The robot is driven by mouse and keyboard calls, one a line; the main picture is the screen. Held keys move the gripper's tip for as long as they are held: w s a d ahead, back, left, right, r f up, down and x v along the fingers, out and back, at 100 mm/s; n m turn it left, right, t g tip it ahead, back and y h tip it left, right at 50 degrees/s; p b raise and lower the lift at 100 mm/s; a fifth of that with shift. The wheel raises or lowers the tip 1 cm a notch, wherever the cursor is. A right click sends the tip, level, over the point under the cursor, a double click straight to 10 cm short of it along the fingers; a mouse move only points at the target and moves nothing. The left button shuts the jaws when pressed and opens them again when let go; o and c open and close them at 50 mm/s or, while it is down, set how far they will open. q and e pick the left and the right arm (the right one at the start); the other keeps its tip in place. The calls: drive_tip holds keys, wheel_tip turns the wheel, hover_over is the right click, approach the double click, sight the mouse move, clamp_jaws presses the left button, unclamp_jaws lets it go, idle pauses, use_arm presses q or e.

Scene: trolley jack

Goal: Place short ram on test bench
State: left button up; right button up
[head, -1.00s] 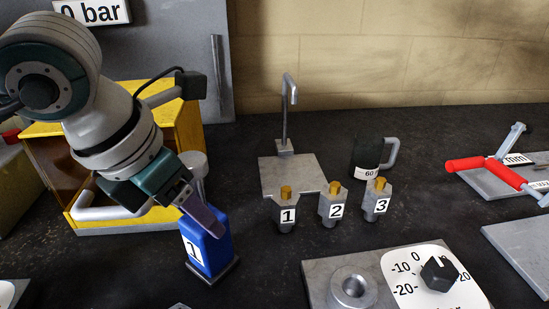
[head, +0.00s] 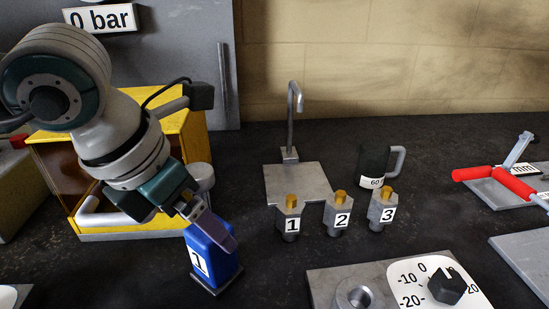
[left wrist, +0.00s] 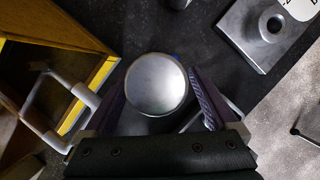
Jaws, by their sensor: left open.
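A blue block-like ram (head: 212,258) with a "1" label stands upright on a dark square base at the lower left centre of the head view. A silver round cap (head: 202,176) shows behind my wrist there. In the left wrist view a silver round top (left wrist: 156,84) lies between my two fingers, with a little blue behind it. My left gripper (head: 214,228) is open, its fingers around the upper part of the ram; whether they touch it I cannot tell. A yellow-framed cabinet (head: 185,135) stands behind my arm. My right gripper is not in view.
Three numbered fittings (head: 337,216) stand before a grey plate (head: 290,182) with a bent pipe. A dark mug (head: 372,165) stands behind them. A plate with a dial (head: 445,285) and hole is at the front. A red-handled tool (head: 500,180) is at right.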

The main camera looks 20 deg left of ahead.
use_arm(q)
drive_tip(key=v, duration=1.2)
drive_tip(key=shift+s, duration=0.1)
